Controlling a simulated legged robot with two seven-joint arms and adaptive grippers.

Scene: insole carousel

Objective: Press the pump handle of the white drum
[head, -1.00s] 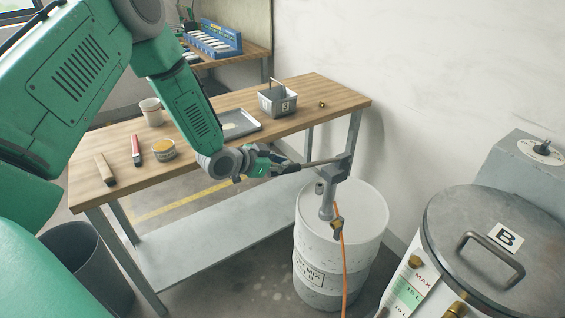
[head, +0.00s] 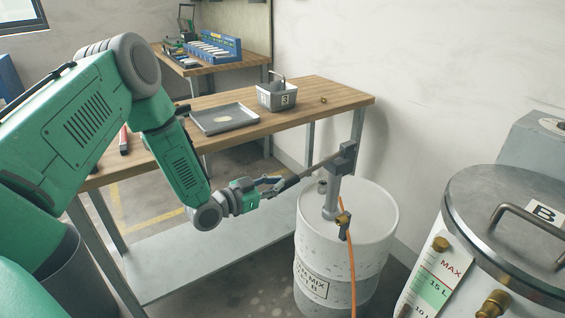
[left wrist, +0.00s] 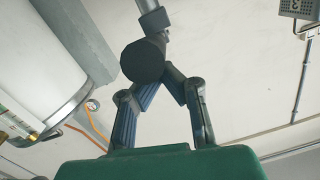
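The white drum (head: 367,225) stands on the floor at the right of the bench in the head view. Its grey pump (head: 332,200) rises from the lid. The pump handle (head: 314,170) slopes down to the left from the pump head. My left gripper (head: 280,184) is at the handle's dark free end. In the left wrist view the handle's round black end (left wrist: 143,60) lies between my converging fingers (left wrist: 164,83) and partly hides their tips; they look closed on it. My right gripper is not in view.
The wooden bench (head: 320,92) carries a grey tray (head: 205,126) and a grey bin marked 3 (head: 275,103). An orange hose (head: 351,265) hangs from the pump's brass outlet. A lidded tank marked B (head: 480,195) stands close at right. A dark waste bin (head: 75,280) is at lower left.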

